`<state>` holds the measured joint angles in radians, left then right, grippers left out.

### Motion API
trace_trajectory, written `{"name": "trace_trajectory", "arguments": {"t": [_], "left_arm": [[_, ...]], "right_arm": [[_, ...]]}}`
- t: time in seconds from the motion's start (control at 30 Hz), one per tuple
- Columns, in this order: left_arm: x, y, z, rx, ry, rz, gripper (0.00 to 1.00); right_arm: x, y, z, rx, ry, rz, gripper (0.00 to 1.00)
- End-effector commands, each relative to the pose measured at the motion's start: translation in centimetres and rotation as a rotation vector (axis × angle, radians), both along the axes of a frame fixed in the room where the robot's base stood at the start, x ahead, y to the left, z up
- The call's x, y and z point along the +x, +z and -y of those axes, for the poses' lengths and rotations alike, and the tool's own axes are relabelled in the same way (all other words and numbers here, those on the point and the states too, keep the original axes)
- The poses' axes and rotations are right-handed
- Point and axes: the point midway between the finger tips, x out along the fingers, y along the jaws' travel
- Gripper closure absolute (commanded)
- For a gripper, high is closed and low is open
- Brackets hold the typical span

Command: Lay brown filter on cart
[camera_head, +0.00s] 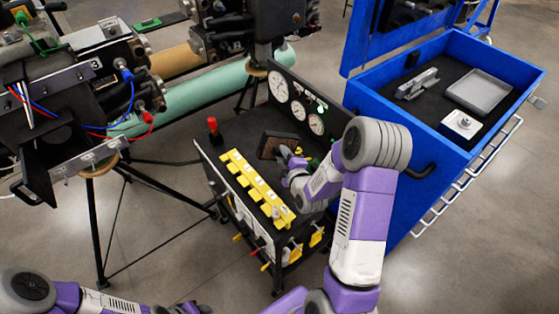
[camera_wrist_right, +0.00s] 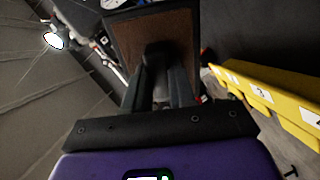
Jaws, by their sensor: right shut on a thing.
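The brown filter (camera_head: 268,146), a dark-framed panel with a brown face, is over the top of the black gauge cart (camera_head: 237,128) in the head view. My right gripper (camera_head: 286,154) is shut on its edge. In the right wrist view, the filter (camera_wrist_right: 150,38) stands out beyond the shut fingers of the right gripper (camera_wrist_right: 166,70). I cannot tell whether the filter touches the cart top. Part of my left arm shows at the bottom left, but its gripper is out of view.
The cart has upright gauges (camera_head: 298,110), a red knob (camera_head: 212,126) and a yellow numbered strip (camera_head: 256,186). A blue tool cart (camera_head: 392,113) with an open top holding a grey tray (camera_head: 480,91) stands right. Turbine stands (camera_head: 97,225) are left.

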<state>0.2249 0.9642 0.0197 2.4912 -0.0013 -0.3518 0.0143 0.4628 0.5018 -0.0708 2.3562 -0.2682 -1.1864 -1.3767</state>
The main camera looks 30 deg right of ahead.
Motion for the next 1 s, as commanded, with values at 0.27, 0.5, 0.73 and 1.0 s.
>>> {"name": "trace_trajectory", "arguments": {"t": [0.27, 0.5, 0.73, 1.0], "left_arm": [[0.0, -0.7, 0.0, 0.000, 0.000, 0.000, 0.51], [0.0, -1.2, 0.0, 0.000, 0.000, 0.000, 0.51], [0.0, -1.2, 0.0, 0.000, 0.000, 0.001, 0.51], [0.0, -1.5, 0.0, 0.000, 0.000, 0.001, 0.51]], "right_arm": [[0.0, -3.4, 0.0, -0.001, 0.002, -0.001, 1.00], [0.0, -5.9, 0.0, -0.001, 0.000, 0.002, 1.00], [0.0, -5.8, 0.0, -0.002, 0.001, 0.003, 1.00], [0.0, -6.1, 0.0, -0.001, 0.001, 0.001, 0.57]]}}
